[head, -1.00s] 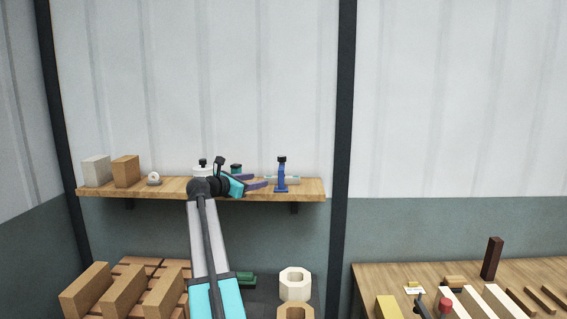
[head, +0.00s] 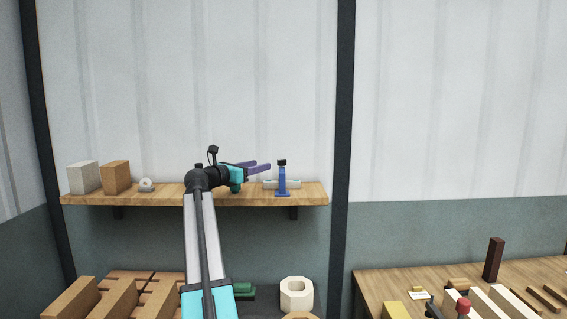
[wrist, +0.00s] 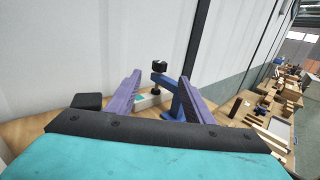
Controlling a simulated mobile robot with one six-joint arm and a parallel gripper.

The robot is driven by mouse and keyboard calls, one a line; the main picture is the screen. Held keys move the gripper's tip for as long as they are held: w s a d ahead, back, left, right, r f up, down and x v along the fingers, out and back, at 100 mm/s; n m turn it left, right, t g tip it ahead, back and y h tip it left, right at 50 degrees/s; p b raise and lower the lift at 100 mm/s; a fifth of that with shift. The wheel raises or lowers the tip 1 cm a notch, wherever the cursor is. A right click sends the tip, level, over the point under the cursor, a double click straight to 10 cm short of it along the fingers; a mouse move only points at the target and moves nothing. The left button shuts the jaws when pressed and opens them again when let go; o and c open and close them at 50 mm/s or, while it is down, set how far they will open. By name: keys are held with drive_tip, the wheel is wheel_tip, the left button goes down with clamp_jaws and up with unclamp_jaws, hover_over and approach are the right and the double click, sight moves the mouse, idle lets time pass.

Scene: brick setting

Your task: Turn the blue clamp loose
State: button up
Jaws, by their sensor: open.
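The blue clamp (head: 282,180) stands upright on the wooden shelf (head: 150,199), near its right end, with a dark knob on top. A pale bar (head: 268,184) with teal marks lies at the clamp. My gripper (head: 264,167) is open and empty, left of the clamp and a little above the shelf, its purple fingers pointing right towards it. In the wrist view the clamp (wrist: 178,98) shows ahead between the open fingers, its dark knob (wrist: 159,67) above the pale bar. The right finger hides part of the clamp's body.
A grey block (head: 83,178), a brown brick (head: 115,177) and a small round white item (head: 147,185) stand at the shelf's left. The back wall is close behind the shelf. A workbench (head: 380,280) with wood pieces stands lower right. Brown bricks (head: 70,300) lie below.

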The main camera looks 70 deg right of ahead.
sight(279, 161)
drive_tip(key=p+x, duration=0.3)
drive_tip(key=x, duration=1.1)
drive_tip(key=shift+s+p, duration=0.25)
drive_tip(key=shift+p, duration=0.1)
